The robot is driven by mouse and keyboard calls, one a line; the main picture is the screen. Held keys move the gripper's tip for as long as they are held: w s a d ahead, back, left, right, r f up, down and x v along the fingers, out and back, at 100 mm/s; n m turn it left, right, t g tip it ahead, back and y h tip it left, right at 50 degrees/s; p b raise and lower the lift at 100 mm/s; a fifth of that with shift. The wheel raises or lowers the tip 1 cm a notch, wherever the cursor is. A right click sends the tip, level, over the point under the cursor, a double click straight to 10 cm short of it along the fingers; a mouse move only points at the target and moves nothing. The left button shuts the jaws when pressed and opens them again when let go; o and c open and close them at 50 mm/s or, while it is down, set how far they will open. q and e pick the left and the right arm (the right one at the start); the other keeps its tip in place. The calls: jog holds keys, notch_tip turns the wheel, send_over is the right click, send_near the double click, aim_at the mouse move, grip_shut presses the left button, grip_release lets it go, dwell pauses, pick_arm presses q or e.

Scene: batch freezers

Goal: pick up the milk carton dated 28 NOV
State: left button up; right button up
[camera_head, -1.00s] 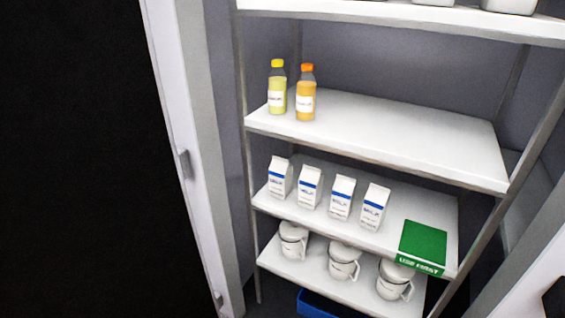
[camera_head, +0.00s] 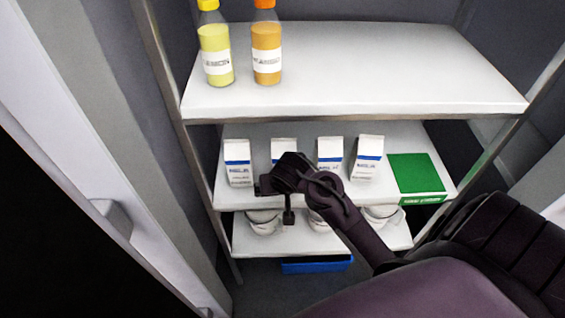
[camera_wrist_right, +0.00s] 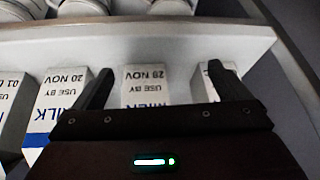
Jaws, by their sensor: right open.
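The milk carton dated 28 NOV (camera_wrist_right: 145,85) stands on the middle shelf, between the two open fingers of my right gripper (camera_wrist_right: 160,72) in the right wrist view. That view is upside down. The gripper seems empty; whether the fingers reach around the carton is unclear. In the head view this appears to be the second carton from the left (camera_head: 284,146), partly hidden behind my right gripper (camera_head: 272,184). A 20 NOV carton (camera_wrist_right: 62,92) and a carton with a cut-off date starting 01 (camera_wrist_right: 8,95) stand to its left in the wrist view. My left gripper is not in view.
Another carton (camera_wrist_right: 206,80) stands close by the right finger, its date hidden. A green USE FIRST mat (camera_head: 416,173) lies at the shelf's right end. An upper shelf (camera_head: 350,80) holds two bottles.

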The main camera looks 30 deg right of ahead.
jog(key=w+d+r+m+t+h, duration=0.1)
jog(key=w+d+r+m, duration=0.25)
jog(key=r, duration=0.35)
jog(key=x, duration=0.5)
jog(key=d+x, duration=0.1)
jog(key=x, duration=0.1)
jog(key=shift+f, duration=0.2)
jog(key=c, duration=1.4)
jog(key=shift+c, duration=0.6)
jog(key=shift+r, duration=0.1)
